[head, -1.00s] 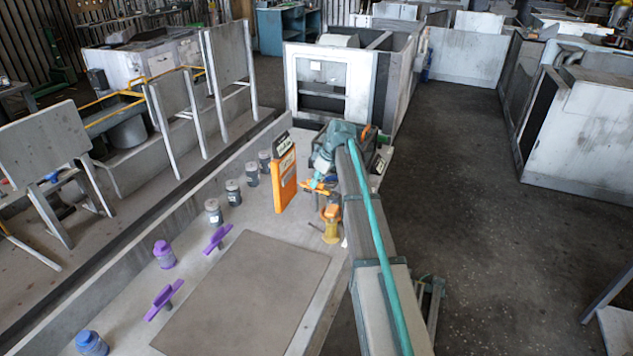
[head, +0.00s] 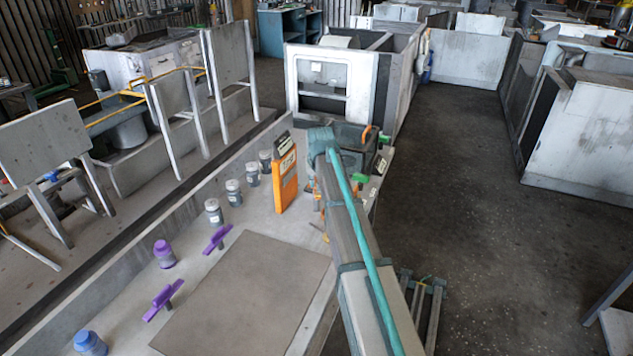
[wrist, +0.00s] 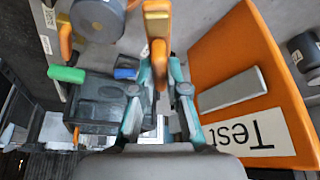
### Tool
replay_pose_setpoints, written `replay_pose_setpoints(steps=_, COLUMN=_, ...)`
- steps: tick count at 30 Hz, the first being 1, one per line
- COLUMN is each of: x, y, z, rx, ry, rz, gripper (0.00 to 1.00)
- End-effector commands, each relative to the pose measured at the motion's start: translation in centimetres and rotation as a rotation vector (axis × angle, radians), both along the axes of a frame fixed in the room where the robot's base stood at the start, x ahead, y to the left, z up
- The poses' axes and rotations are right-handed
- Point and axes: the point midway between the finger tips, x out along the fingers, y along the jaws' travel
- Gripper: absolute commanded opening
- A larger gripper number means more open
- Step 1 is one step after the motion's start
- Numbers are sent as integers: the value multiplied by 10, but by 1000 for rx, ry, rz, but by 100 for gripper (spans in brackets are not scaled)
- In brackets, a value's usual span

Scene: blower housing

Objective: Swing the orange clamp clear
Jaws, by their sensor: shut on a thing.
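The orange clamp (wrist: 157,22) shows at the top centre of the wrist view, its orange arm reaching down between the teal fingers of my gripper (wrist: 159,76). My gripper is shut on this arm. The blower housing seems to be the dark block (wrist: 97,108) left of the fingers, with a green handle (wrist: 66,74) at its upper left. In the head view the dark block (head: 352,133) stands at the bench's far end. There my own arm hides the gripper and most of the clamp area; only small orange bits show at its left edge.
An orange case labelled "Test" (wrist: 235,50) stands close right of my gripper; it also shows in the head view (head: 288,183). Grey jars (head: 233,192) and purple handles (head: 163,299) line the bench's left side. A flat bare mat (head: 245,295) lies in front.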

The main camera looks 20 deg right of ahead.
Motion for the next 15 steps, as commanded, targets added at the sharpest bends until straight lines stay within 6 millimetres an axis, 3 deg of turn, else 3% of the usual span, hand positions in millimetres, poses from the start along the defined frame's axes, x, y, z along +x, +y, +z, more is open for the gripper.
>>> replay_pose_setpoints(steps=15, x=2, y=3, z=0, rx=0, ry=1, rz=-407, gripper=0)
